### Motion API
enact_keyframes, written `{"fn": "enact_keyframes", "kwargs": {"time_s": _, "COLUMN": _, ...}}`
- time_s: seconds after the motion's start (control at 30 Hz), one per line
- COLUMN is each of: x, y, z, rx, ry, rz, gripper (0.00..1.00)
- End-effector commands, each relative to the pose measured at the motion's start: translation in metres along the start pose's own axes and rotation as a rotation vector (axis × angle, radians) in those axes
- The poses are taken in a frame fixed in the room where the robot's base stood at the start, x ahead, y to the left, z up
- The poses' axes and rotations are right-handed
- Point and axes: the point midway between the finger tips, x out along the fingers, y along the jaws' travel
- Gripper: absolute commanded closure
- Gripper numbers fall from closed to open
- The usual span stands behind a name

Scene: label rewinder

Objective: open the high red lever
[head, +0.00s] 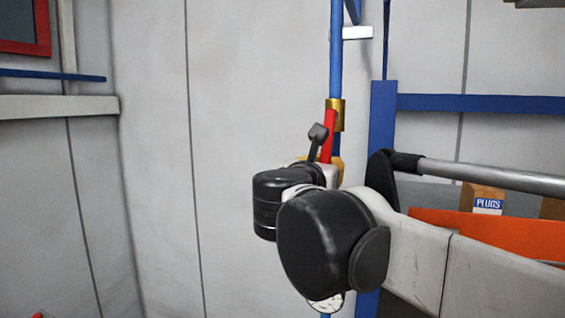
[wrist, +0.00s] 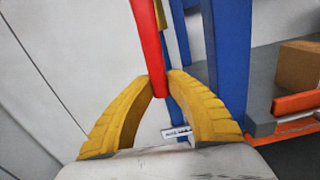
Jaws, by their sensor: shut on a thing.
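The red lever (head: 329,130) hangs down from a brass valve body (head: 338,113) on a blue vertical pipe (head: 336,60), in the middle of the head view. In the wrist view the lever (wrist: 149,40) comes down from the top, and its lower end sits between the yellow fingertips. My gripper (wrist: 161,84) is shut on the lever near that end. In the head view my own wrist and arm hide most of the gripper; only a bit of yellow finger shows beside the lever. The pipe below is partly hidden.
A blue rack post (head: 382,120) stands just right of the pipe, with shelves beyond it holding an orange tray (head: 480,230) and a box marked PLUGS (head: 483,197). A small white label (wrist: 176,133) shows between the fingers.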

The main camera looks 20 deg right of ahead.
Motion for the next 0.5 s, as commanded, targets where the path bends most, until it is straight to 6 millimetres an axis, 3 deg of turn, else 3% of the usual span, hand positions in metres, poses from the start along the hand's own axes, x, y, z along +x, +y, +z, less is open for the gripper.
{"fn": "enact_keyframes", "kwargs": {"time_s": 0.5, "x": 0.0002, "y": -0.0088, "z": 0.0018, "rx": -0.092, "ry": -0.002, "rz": -0.001, "gripper": 1.0}}
